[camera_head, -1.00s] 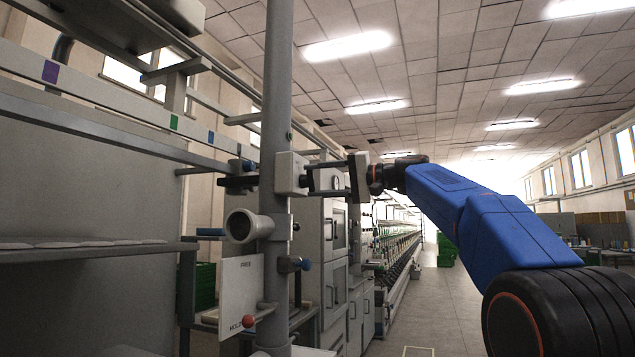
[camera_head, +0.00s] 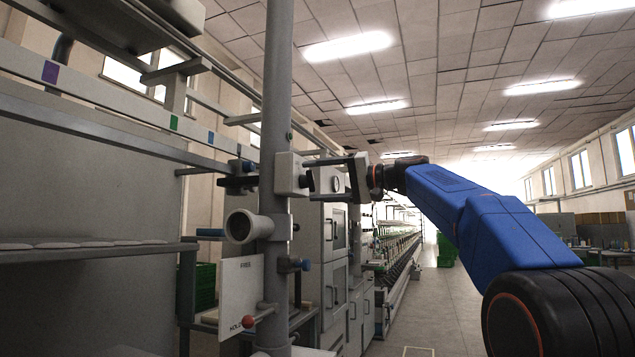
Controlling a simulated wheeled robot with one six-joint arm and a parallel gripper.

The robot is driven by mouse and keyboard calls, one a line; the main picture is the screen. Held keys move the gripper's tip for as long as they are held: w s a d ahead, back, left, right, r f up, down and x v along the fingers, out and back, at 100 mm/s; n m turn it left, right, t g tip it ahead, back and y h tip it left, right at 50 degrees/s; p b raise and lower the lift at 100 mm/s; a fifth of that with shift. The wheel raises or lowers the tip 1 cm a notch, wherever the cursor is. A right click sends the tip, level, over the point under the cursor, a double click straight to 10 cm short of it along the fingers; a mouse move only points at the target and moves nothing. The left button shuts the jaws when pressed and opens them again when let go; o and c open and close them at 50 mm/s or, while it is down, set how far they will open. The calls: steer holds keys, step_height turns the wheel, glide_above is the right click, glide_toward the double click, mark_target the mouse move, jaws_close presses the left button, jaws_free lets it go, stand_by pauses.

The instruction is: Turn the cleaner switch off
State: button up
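A pale switch box (camera_head: 287,174) is mounted on the grey upright post. A dark knob (camera_head: 306,180) sticks out from its right side; I take this to be the cleaner switch, but no label or on/off marking can be read. My gripper (camera_head: 312,178) comes in from the right at the end of my blue arm. Its two fingers point left, one above and one below the level of the knob, with a gap between them. The gripper is open. I cannot tell whether the fingers touch the knob or box.
The grey post (camera_head: 277,90) also carries a pale round tube (camera_head: 240,226), a FREE/HOLD plate (camera_head: 240,290) with a red ball knob (camera_head: 248,321), and a blue knob (camera_head: 305,265). Grey cabinets (camera_head: 335,260) stand behind. The aisle floor (camera_head: 430,310) to the right is clear.

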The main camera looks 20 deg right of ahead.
steer(key=v, duration=1.7)
steer(key=shift+s+d, duration=0.15)
steer(key=shift+s, duration=0.05)
steer(key=shift+r, duration=0.1)
steer(key=s+a+f+m+g+h, duration=0.15)
steer(key=s+a+f, duration=0.25)
steer(key=f, duration=0.6)
steer(key=s+a+f+g+h, duration=0.1)
steer(key=s+a+f+h, duration=0.25)
steer(key=f, duration=0.65)
steer(key=s+a+f+m+g+h, duration=0.15)
steer(key=s+a+f, duration=0.25)
steer(key=f, duration=0.7)
steer(key=s+d+f+n+h, duration=0.1)
steer(key=s+f+h, duration=0.1)
steer(key=s+f, duration=0.5)
steer(key=s+d+f+n+g+h, duration=0.1)
steer(key=s+f+h, duration=0.2)
steer(key=s+f, duration=0.4)
steer(key=s+d+f+n+h, duration=0.2)
steer(key=s+f, duration=0.5)
steer(key=f, duration=1.1)
steer(key=shift+s+f+g+h, duration=0.25)
steer(key=shift+g+h, duration=0.15)
steer(key=shift+h, duration=0.15)
